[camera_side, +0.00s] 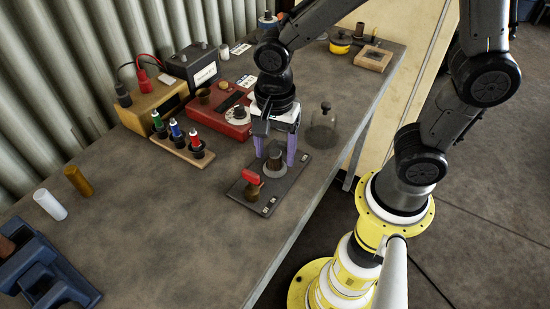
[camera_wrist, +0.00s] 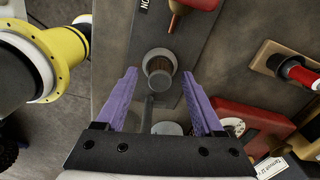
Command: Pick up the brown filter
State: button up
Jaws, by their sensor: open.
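My gripper (camera_side: 275,157) points down over a dark plate (camera_side: 240,189) near the bench's front edge. Its purple fingers are open, one on each side of a short round part (camera_side: 276,165) with a grey rim. In the wrist view the fingertips (camera_wrist: 160,74) are apart, and this part has a brown ribbed face (camera_wrist: 160,79) between them. I see no finger touching it. It may be the brown filter, but I cannot tell for sure.
A red-handled brass fitting (camera_side: 252,184) stands on the same plate. A red box (camera_side: 221,116), a rack of coloured-handled tools (camera_side: 179,140) and a clear domed cover (camera_side: 322,122) are nearby. A blue holder (camera_side: 45,272) sits front left. The bench's middle left is clear.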

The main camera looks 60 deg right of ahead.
jog(key=shift+f, duration=0.4)
jog(key=shift+c, duration=0.2)
grip_shut()
jog(key=shift+r, duration=0.1)
